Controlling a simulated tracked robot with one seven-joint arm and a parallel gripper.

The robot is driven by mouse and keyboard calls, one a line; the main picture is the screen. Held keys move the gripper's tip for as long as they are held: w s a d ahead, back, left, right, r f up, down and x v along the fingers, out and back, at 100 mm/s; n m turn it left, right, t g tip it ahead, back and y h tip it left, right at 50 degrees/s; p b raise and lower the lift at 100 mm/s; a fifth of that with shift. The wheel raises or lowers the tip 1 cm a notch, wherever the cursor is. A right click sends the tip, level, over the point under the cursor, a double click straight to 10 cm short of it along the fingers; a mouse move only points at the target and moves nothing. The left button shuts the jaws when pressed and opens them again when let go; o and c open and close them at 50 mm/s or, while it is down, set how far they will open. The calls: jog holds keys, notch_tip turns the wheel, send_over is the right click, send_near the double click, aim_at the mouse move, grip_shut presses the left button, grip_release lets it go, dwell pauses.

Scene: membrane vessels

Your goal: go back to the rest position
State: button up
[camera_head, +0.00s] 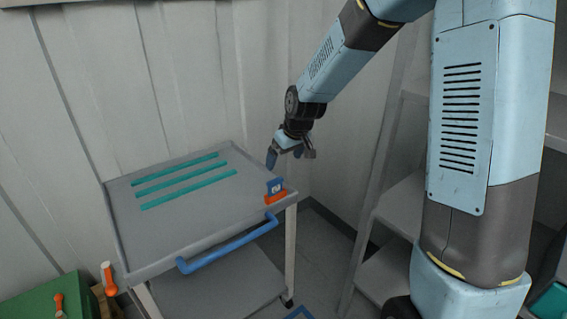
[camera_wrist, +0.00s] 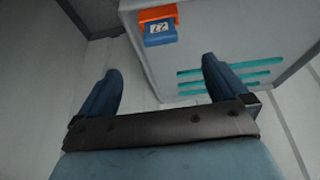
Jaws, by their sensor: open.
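My gripper (camera_head: 286,157) hangs at the end of my arm, above and near the right back edge of a grey cart. In the wrist view my gripper (camera_wrist: 160,85) has its two blue fingers wide apart with nothing between them. A small blue block with a white number label (camera_head: 274,186) stands in an orange holder (camera_head: 277,197) at the cart's right corner. The wrist view also shows the blue block (camera_wrist: 159,31) and the orange holder (camera_wrist: 157,13) ahead of the fingers, apart from them.
The grey cart top (camera_head: 190,228) has several teal strips (camera_head: 183,180) and a blue handle (camera_head: 228,245). Shelving (camera_head: 400,205) stands at the right. A green box (camera_head: 40,303) and orange-handled items (camera_head: 108,278) are at the lower left. A pale panelled wall (camera_head: 185,75) is behind the cart.

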jog(key=shift+d+r, duration=0.1)
jog(key=shift+r, duration=0.05)
jog(key=s+d+r+m, duration=0.2)
jog(key=s+d+r, duration=0.4)
jog(key=s, duration=0.4)
jog(key=s+d+r+m+t+h, duration=0.1)
jog(key=s+d+r+m, duration=0.1)
jog(key=s+d+r, duration=0.4)
jog(key=s+d+r+m+t+h, duration=0.1)
jog(key=s+d+r, duration=0.5)
jog(key=s, duration=0.8)
jog(key=shift+r+m, duration=0.2)
jog(key=shift+m, duration=0.7)
